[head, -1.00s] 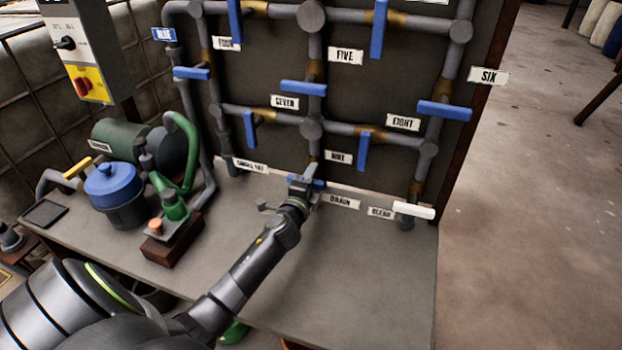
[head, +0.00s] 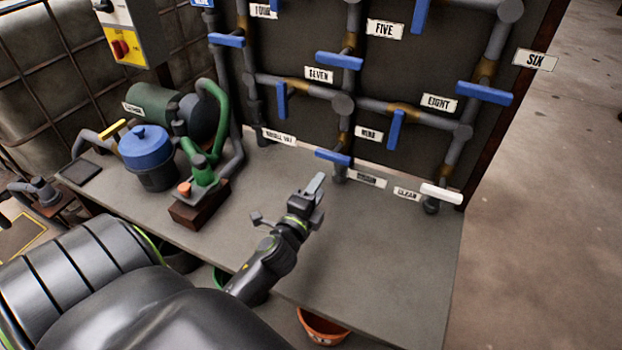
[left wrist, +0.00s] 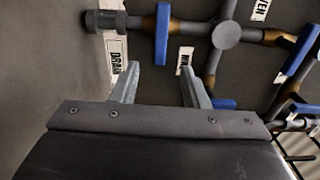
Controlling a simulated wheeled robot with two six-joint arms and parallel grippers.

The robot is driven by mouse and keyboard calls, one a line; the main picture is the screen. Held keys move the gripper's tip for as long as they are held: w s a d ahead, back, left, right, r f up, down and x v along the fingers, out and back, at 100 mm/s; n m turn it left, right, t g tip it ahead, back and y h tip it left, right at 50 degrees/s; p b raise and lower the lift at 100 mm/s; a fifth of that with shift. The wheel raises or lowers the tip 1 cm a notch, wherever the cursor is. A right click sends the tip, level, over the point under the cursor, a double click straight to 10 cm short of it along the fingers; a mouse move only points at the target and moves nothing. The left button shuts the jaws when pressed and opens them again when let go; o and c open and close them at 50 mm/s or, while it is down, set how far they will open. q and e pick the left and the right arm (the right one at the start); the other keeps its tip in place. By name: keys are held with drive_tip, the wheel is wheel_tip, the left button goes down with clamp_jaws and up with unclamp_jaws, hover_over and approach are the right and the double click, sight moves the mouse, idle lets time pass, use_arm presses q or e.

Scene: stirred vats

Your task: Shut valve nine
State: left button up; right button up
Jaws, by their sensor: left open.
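The label reading NINE (head: 369,133) is beside a short vertical grey pipe on the dark panel. The blue handle of valve nine (head: 332,157) sits low on that pipe and lies crosswise to it. The handle also shows in the left wrist view (left wrist: 162,36), crosswise to its pipe, beyond the fingertips. My left gripper (head: 314,188) is above the bench, in front of and below the handle and apart from it. In the left wrist view its two fingers (left wrist: 160,80) are spread with nothing between them. My right gripper is in neither view.
Blue handles of valves seven (head: 339,61) and eight (head: 396,130) are close by. A blue-lidded pot (head: 147,150) and a green pump (head: 203,170) stand at left. The bench front right (head: 400,260) is clear.

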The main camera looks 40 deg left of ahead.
use_arm(q)
drive_tip(key=shift+v, duration=1.6)
